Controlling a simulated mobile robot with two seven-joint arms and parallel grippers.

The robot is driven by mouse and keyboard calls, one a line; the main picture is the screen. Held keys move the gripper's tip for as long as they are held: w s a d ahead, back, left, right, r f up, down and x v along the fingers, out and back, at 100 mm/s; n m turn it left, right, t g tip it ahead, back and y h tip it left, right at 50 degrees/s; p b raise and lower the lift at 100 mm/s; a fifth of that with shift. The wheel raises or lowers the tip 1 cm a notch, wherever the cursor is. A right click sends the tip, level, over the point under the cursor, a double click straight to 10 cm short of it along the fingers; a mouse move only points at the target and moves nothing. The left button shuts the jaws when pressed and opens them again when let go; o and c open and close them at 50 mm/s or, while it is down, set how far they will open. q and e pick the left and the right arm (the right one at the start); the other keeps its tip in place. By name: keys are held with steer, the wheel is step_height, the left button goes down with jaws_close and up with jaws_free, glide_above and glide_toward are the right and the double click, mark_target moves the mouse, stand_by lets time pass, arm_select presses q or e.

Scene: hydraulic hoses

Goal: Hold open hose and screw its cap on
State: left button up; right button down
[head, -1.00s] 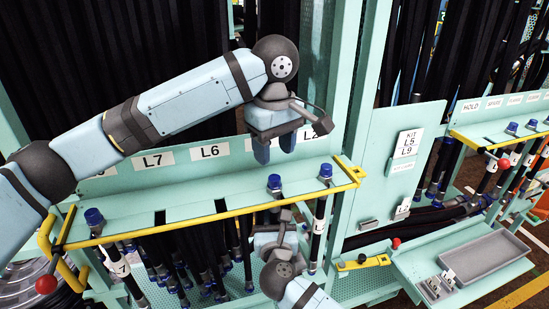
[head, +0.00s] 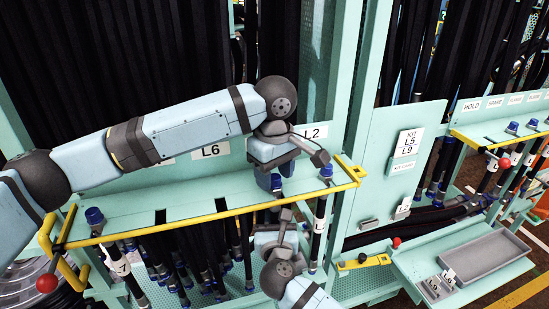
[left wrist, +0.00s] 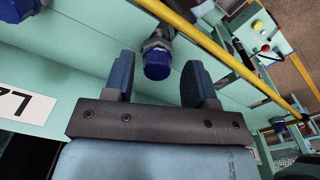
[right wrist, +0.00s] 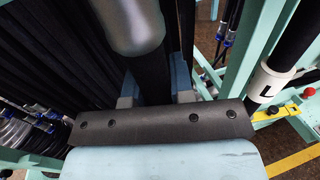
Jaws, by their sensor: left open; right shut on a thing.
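My left gripper (head: 276,184) is open above the rack shelf, its two blue fingers pointing down at the middle hose end. In the left wrist view, a blue cap (left wrist: 158,65) on a metal fitting lies between the spread fingers (left wrist: 160,85), with a gap on each side. In the head view the fingers mostly hide this cap. My right gripper (head: 275,228) is below the yellow rail, shut on a black hose. In the right wrist view, this hose (right wrist: 152,80) runs between the fingers under a grey metal ferrule (right wrist: 132,20). I cannot tell how tightly the cap sits.
Blue-capped hose ends stand on the shelf at right (head: 326,171) and left (head: 94,216). A yellow rail (head: 205,217) runs along the shelf's front edge. Black hoses hang behind and below. A grey tray (head: 487,258) lies on a ledge at right.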

arm_select(q)
steer(key=shift+f, duration=0.4)
steer(key=shift+c, duration=0.4)
steer(key=c, duration=0.9)
steer(key=shift+o, duration=0.2)
steer(key=m, duration=0.4)
steer(key=shift+f+m, duration=0.1)
steer(key=shift+m, duration=0.3)
steer(key=m, duration=1.2)
